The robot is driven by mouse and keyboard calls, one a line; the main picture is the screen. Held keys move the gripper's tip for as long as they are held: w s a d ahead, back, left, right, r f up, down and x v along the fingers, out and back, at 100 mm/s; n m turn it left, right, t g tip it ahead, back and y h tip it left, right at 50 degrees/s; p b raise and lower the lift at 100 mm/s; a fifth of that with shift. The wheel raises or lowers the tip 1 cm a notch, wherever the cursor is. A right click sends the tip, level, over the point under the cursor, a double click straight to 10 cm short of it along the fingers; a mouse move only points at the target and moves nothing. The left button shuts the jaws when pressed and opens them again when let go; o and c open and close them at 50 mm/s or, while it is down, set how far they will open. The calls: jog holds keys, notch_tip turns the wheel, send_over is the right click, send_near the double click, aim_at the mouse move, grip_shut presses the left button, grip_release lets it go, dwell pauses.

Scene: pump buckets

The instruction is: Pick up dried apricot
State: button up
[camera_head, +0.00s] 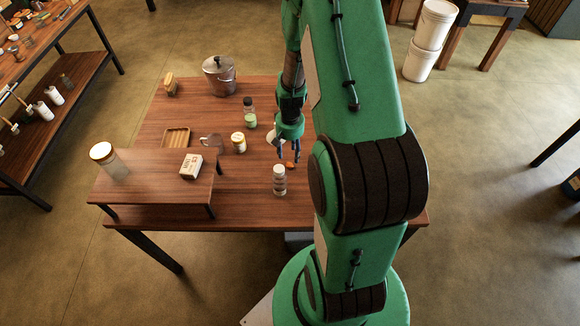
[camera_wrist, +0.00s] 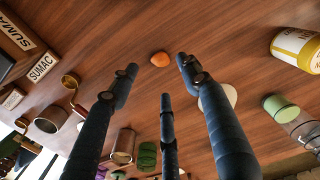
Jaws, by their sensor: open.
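The dried apricot (camera_head: 290,165) is a small orange piece lying on the wooden table. In the wrist view the apricot (camera_wrist: 159,59) lies on bare wood, just beyond the fingertips and between the two outer ones. My gripper (camera_head: 284,153) points down above the table, close to the apricot. In the wrist view its three dark blue fingers (camera_wrist: 158,74) are spread apart with nothing between them. The fingers look clear of the apricot; the exact height gap is hard to tell.
A white-capped jar (camera_head: 279,181) stands just in front of the apricot. A white dish (camera_head: 271,138) lies behind my gripper. A raised wooden shelf (camera_head: 140,190) occupies the front left.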

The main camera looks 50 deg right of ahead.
aim_at(290, 164)
jog(key=shift+f, duration=0.9)
jog(key=shift+f+b, duration=0.55)
jog(key=shift+f, duration=2.05)
jog(key=shift+c, duration=0.2)
jog(key=c, duration=0.8)
